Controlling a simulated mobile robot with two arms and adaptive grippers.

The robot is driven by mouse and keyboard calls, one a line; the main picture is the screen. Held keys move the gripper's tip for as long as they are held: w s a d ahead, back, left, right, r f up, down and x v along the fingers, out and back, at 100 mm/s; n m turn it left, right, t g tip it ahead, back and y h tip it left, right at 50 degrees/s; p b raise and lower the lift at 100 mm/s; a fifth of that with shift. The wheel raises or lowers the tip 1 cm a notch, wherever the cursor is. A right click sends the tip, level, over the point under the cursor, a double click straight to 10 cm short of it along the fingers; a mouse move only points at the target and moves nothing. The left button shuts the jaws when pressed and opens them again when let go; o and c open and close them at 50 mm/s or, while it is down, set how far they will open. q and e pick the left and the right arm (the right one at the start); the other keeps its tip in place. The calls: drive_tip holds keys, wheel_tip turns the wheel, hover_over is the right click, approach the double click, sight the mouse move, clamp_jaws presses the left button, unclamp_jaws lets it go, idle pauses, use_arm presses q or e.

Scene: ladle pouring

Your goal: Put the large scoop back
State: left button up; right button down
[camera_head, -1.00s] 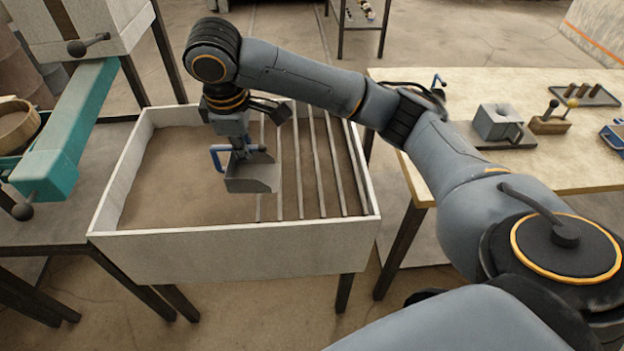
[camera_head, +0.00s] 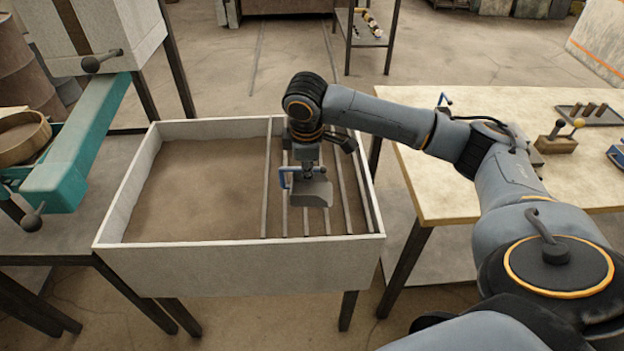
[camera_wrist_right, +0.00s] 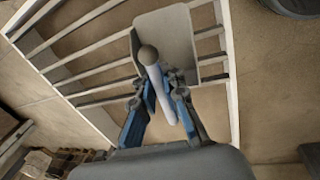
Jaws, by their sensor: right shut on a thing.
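The large scoop (camera_head: 313,193) is a grey metal pan with a grey handle. My right gripper (camera_head: 303,176) is shut on it and holds it over the slatted right part of a white-walled bin (camera_head: 240,255). In the right wrist view, the gripper's blue fingers (camera_wrist_right: 166,98) close around the round handle, which has a dark ball end, and the scoop's pan (camera_wrist_right: 168,38) lies beyond it above the slats. I cannot tell the gap between pan and slats. My left gripper is not in view.
Brown sand (camera_head: 195,190) fills the bin's open left part. A pale worktable (camera_head: 450,190) stands at right, with a wooden block with knobbed handles (camera_head: 558,143) and a pegged tray (camera_head: 588,112). My right arm crosses over the table. A teal chute (camera_head: 75,145) is at left.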

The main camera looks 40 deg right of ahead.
sight(312, 190)
drive_tip(key=shift+d+f, duration=0.25)
drive_tip(key=shift+d+f+p, duration=0.2)
drive_tip(key=shift+f+p, duration=0.3)
drive_tip(key=shift+f, duration=0.1)
drive_tip(key=shift+d+f+p, duration=0.15)
drive_tip(key=shift+f+p, duration=0.35)
drive_tip(key=shift+f, duration=0.6)
drive_tip(key=shift+f, duration=0.3)
drive_tip(key=c, duration=1.4)
unclamp_jaws()
